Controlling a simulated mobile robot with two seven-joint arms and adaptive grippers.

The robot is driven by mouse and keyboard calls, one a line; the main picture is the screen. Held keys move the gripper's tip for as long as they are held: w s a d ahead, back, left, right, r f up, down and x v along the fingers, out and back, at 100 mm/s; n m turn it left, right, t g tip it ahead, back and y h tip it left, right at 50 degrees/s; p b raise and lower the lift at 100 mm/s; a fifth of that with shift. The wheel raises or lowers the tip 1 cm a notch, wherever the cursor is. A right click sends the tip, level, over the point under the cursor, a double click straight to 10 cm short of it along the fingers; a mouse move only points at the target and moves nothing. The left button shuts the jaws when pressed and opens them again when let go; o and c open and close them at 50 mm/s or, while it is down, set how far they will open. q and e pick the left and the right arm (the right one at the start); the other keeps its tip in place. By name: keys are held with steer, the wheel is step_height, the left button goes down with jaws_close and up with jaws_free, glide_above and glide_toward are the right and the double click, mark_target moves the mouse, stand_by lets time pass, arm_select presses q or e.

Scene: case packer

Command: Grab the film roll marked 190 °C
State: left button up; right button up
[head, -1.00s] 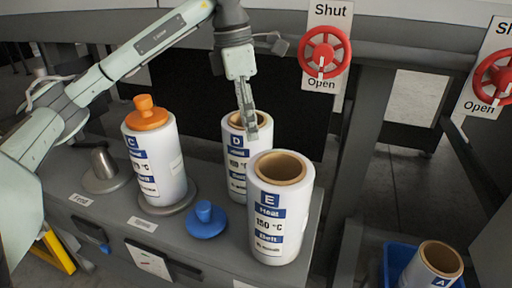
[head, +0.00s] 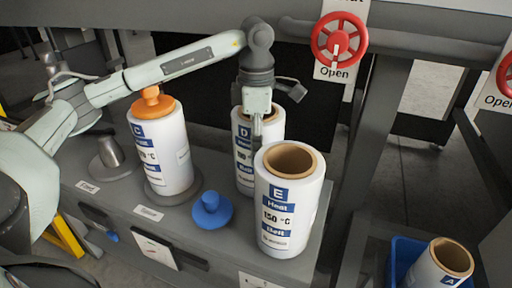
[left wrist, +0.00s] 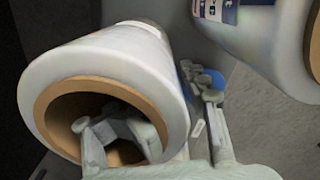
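Film roll D (head: 243,158) stands upright at the back of the grey bench, partly behind roll E. Its temperature is small and partly covered; the visible digits look like 90 °C. My left gripper (head: 257,130) is at its top from above, its fingertips largely hidden in the head view. In the left wrist view, the gripper (left wrist: 135,98) straddles the wall of this roll (left wrist: 105,55): one finger is inside the brown core, the other outside the white film. The fingers look apart, not clamped. My right gripper is not in view.
Roll E (head: 287,215), marked 150 °C, stands close in front. Roll C (head: 170,155) with an orange plug (head: 152,103) stands left. A blue plug (head: 211,211) lies between them. Roll A (head: 438,265) leans in a blue bin (head: 402,255). A red valve wheel (head: 339,38) is behind.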

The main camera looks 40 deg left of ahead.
arm_select(q)
steer(key=shift+c, duration=0.2)
jaws_close()
